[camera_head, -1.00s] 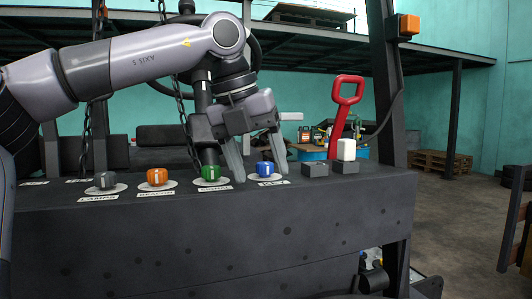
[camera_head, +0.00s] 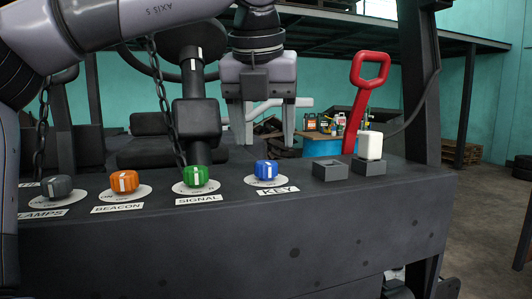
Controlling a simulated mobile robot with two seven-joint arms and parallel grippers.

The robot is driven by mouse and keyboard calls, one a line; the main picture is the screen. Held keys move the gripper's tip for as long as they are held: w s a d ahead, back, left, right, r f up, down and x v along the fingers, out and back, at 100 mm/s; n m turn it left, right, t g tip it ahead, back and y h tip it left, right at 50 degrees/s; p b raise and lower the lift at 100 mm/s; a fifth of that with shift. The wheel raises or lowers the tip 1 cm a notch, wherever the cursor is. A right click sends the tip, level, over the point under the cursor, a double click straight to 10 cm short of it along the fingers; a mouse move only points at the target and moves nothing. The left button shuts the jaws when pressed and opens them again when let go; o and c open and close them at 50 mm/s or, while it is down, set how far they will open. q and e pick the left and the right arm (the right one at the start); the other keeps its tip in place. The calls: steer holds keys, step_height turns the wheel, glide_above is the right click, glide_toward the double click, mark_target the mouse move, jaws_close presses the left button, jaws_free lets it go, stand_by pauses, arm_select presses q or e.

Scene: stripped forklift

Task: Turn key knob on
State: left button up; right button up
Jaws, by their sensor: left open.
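The blue key knob (camera_head: 266,170) sits on a white round plate on the dark panel (camera_head: 330,225), above a label reading KEY. A white line on its front face stands roughly upright. My left gripper (camera_head: 263,140) points down, above and apparently behind the blue knob. Its two fingers are spread wide with nothing between them, and they do not touch the knob. My right gripper is not in view.
Left of the key knob stand a green signal knob (camera_head: 195,177), an orange beacon knob (camera_head: 124,182) and a grey lamps knob (camera_head: 57,188). A dark column rises behind the green knob.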

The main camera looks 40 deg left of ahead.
mark_target(266, 162)
arm_select(q)
steer(key=x, duration=0.5)
steer(key=shift+r, duration=0.1)
steer(key=c, duration=1.1)
steer(key=m+h, duration=0.1)
steer(key=m, duration=0.1)
steer(key=m+h, duration=0.1)
steer(key=m, duration=0.2)
steer(key=shift+s+a+m+t, duration=0.1)
steer(key=shift+m+t, duration=0.2)
steer(key=shift+t, duration=0.1)
steer(key=m+h, duration=0.1)
steer(key=m, duration=0.2)
steer(key=m+h, duration=0.1)
steer(key=m, duration=0.2)
steer(key=shift+a+g+h, duration=0.15)
steer(key=shift+g+h, duration=0.15)
steer(key=shift+m, duration=0.3)
steer(key=o, duration=1.1)
